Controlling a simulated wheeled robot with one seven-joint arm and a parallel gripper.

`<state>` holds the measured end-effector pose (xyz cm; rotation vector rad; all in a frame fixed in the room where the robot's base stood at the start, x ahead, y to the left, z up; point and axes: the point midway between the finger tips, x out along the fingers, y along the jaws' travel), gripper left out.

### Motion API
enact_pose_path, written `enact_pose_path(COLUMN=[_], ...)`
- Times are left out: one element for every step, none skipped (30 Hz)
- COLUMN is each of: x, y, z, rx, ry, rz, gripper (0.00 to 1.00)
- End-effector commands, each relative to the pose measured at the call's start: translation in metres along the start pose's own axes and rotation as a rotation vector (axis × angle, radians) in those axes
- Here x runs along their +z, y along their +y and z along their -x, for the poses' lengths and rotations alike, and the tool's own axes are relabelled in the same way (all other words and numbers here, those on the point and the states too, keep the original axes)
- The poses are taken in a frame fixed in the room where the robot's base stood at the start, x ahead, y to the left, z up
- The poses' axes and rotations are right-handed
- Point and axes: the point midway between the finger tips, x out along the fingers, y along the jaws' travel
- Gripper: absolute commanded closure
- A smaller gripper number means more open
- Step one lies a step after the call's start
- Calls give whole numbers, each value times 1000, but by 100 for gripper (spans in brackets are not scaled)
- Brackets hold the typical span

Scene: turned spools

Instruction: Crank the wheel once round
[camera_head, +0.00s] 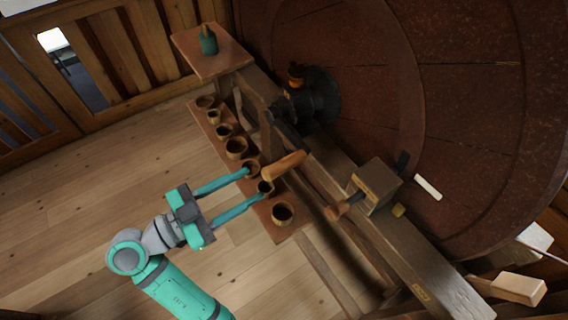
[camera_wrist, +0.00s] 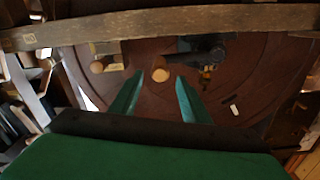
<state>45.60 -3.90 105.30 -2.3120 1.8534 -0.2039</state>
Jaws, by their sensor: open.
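The wheel (camera_head: 470,110) is a large dark red-brown disc filling the right of the head view; it also fills the back of the wrist view (camera_wrist: 130,100). A black crank (camera_head: 290,122) at its hub carries a light wooden handle (camera_head: 284,165). My gripper (camera_head: 255,184) is open and empty, its two teal fingers pointing at the handle's near end. In the wrist view the handle's round end (camera_wrist: 160,75) shows between and just beyond the fingertips (camera_wrist: 160,80). Whether the tips reach past that end, I cannot tell.
A wooden beam (camera_head: 420,255) runs in front of the wheel, with a wooden block (camera_head: 375,185) and a second wooden knob (camera_head: 338,211). A shelf (camera_head: 275,205) of several small cups lies below my fingers. A teal bottle (camera_head: 208,42) stands on a board. The floor at left is clear.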

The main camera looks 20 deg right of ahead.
Motion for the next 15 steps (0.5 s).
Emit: enact_pose_path(x=[0, 0, 0, 0, 0, -1, -1, -1, -1, -1, -1, -1, 0, 0, -1], y=[0, 0, 0, 0, 0, 0, 0, 0, 0, 0, 0, 0, 0, 1, 1], z=[1, 1, 1, 1, 1, 0, 0, -2, -4, -6, -9, -14, -18, -22, -29], rx=[-1, -1, -1, 0, 0, 1, 1, 1, 2, 3, 3, 3, 3, 4, 5], ry=[0, 0, 0, 0, 0, 0, 0, 0, 0, 1, 1, 1, 1, 1, 2], rz=[57, 89, 124, 146, 164, 180, 190, 195, 199, 200, 200, 200, 200, 200, 200], gripper=[57, 57, 57, 57, 57, 57, 57, 57, 57, 57, 57, 57, 57, 57, 57])
